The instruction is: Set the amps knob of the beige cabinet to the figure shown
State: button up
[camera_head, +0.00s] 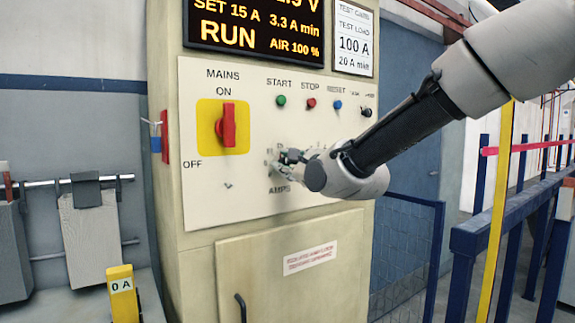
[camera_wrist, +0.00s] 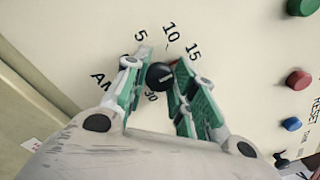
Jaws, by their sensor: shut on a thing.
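The beige cabinet (camera_head: 190,255) stands in the middle of the head view, its pale control panel facing me. The black amps knob (camera_wrist: 159,77) shows in the wrist view, with figures 5, 10, 15 and 30 around it; a pale mark on its face is too small to read surely. My gripper (camera_wrist: 161,66) is shut on the knob, one green-and-grey finger on each side. In the head view my gripper (camera_head: 288,158) is at the panel just above the AMPS label and hides the knob. The dark display (camera_head: 250,28) reads SET 15 A, 3.3 A min, RUN, AIR 100%.
A red mains switch (camera_head: 229,125) on a yellow plate points to ON, left of my gripper. Green, red and blue buttons (camera_head: 337,105) line the panel above it. A test card (camera_head: 353,40) reads 100 A and 20 A min. Blue railings (camera_head: 470,235) stand at right.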

jog(key=shift+f, duration=0.1)
jog(key=o, duration=1)
